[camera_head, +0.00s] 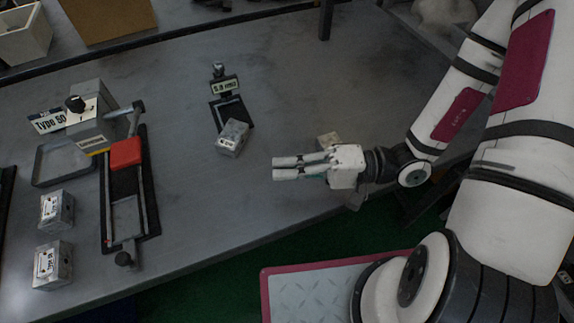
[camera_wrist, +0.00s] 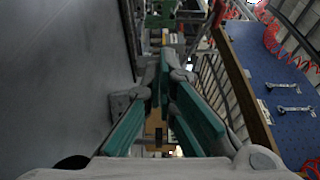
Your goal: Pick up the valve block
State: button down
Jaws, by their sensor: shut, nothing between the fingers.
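A silver metal valve block (camera_head: 232,138) sits on the grey table in front of a small black gauge stand, in the head view. Two similar blocks stand at the left, an upper one (camera_head: 57,210) and a lower one (camera_head: 53,265), with white labelled faces. My gripper (camera_head: 274,168) is shut and empty, pointing left, to the lower right of the middle block and apart from it. In the wrist view the green-padded fingers (camera_wrist: 164,62) come together at the tips. No valve block can be made out in that view.
The gauge stand (camera_head: 226,100) stands just behind the middle block. A red-clamped black fixture (camera_head: 126,152), a "Type 50" device (camera_head: 92,120) and a shallow tray (camera_head: 42,181) occupy the left. The table's middle right is mostly clear.

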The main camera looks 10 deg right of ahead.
aim_at(230, 142)
jog(key=k+j+z, duration=0.15)
jog(key=j, duration=0.2)
jog(key=j+z, duration=0.15)
jog(key=j, duration=0.2)
jog(key=k+j+z, duration=0.15)
jog(key=j, duration=0.2)
jog(key=k+j+z, duration=0.15)
jog(key=j, duration=0.2)
